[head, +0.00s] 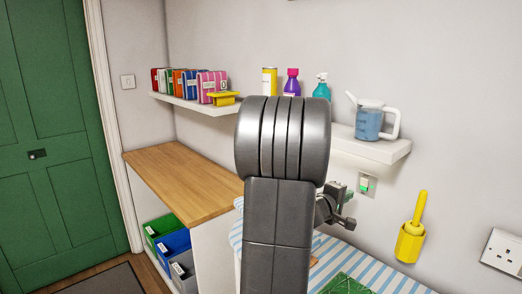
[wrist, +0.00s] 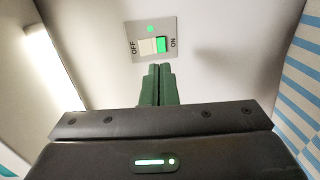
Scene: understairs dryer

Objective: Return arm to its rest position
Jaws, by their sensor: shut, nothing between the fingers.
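My arm rises through the middle of the head view, and my gripper (head: 343,205) shows partly behind it at the right. In the wrist view my gripper (wrist: 158,68) has its two green fingers together, with nothing between them. The fingers point at a wall switch (wrist: 151,40) marked OFF and ON. The switch shows green on its ON side, and a small green light glows on its plate. In the head view the switch (head: 367,184) is on the wall just right of my gripper. I cannot tell whether the fingertips touch the plate.
A shelf (head: 385,149) with a watering can (head: 369,120) is above the switch. A striped cloth (head: 390,281) covers the surface below. A wooden counter (head: 180,177) is at left. A yellow holder with a handle (head: 411,238) is on the wall at right.

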